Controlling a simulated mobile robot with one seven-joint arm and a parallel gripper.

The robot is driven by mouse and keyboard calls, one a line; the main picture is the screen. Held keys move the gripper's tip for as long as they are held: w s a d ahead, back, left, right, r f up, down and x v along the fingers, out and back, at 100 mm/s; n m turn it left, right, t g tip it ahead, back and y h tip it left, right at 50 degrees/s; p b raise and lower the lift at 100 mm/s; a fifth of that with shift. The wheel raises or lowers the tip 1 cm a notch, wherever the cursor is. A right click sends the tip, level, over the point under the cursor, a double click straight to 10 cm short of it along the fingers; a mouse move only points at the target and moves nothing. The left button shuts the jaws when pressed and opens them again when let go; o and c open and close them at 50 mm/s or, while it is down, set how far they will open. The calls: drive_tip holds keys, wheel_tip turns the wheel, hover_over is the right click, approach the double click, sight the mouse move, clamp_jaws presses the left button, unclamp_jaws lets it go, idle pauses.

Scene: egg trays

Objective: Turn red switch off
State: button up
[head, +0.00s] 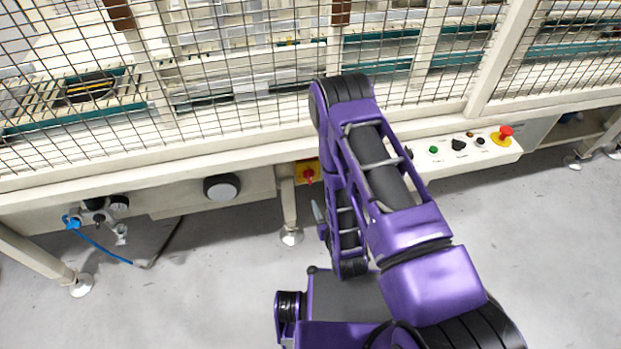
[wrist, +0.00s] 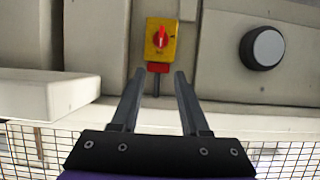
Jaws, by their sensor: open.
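The red switch (wrist: 160,38) is a rotary knob on a yellow plate (wrist: 151,53). In the wrist view its handle stands about upright, with a small pale mark near its upper end. In the head view the red switch (head: 309,174) shows just left of my arm, on the machine's front below the mesh. My gripper (wrist: 160,72) is open and empty. Its two fingertips point toward the switch and lie just below the yellow plate in the wrist view, apart from the knob. In the head view my arm mostly hides the gripper.
A round black-rimmed grey knob (wrist: 262,48) is near the switch; it also shows in the head view (head: 221,187). A control panel with a red emergency button (head: 505,132) is at the right. Wire mesh (head: 240,60) stands above the beam. The floor (head: 220,270) in front is clear.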

sight(311, 177)
drive_tip(key=b+x, duration=0.2)
drive_tip(key=x, duration=1.4)
drive_tip(key=shift+w, duration=0.15)
clamp_jaws()
